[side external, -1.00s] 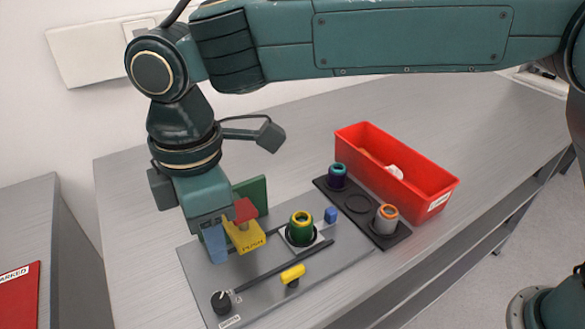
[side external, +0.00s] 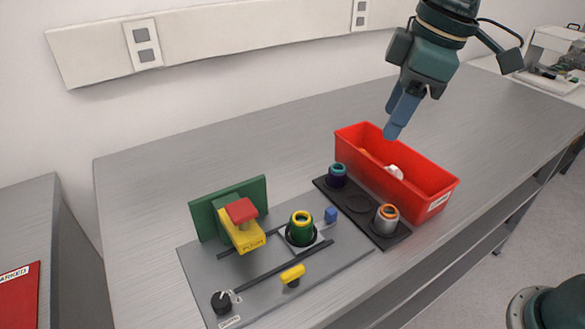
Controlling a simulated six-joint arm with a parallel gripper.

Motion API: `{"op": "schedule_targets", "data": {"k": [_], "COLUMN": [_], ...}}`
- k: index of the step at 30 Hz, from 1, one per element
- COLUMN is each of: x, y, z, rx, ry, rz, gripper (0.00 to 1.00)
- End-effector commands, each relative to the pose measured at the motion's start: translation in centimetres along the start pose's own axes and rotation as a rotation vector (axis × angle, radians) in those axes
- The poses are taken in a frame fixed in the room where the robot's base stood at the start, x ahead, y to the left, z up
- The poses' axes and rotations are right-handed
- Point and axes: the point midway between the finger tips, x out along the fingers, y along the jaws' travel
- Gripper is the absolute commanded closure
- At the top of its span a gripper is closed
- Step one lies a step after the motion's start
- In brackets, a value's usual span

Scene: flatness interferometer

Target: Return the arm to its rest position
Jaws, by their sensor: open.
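My gripper (side external: 395,122) hangs in the air in the upper right of the side external view, in front of or above the red bin (side external: 440,192). Its blue fingers point down and to the left, and nothing shows between them. The fingers overlap closely from this angle. The rest of my arm is mostly cut off at the top edge.
The bench's back is clear.

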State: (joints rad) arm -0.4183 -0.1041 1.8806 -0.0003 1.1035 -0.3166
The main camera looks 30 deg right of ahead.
Motion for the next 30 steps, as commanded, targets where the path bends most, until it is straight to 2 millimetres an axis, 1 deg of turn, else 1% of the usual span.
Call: {"op": "schedule_targets", "data": {"k": [1, 9, 14, 18, 21, 24, 27, 30], "x": [-0.5, -1.6, -1.6, -1.2, -0.7, -0.3, 0.1, 0.3], "y": [0.6, 2.0, 2.0, 1.8, 1.4, 1.1, 0.9, 0.7], "z": [1.5, 8.6, 12.6, 16.0, 18.1, 19.6, 20.6, 21.1], "rx": [0.047, 0.271, 0.404, 0.517, 0.589, 0.645, 0.682, 0.702], "ry": [0.013, 0.074, 0.111, 0.144, 0.167, 0.184, 0.196, 0.202], "rz": [0.013, 0.070, 0.105, 0.137, 0.158, 0.174, 0.185, 0.190], "gripper": [0.51, 0.51, 0.51, 0.51, 0.51, 0.51, 0.51, 0.51]}}
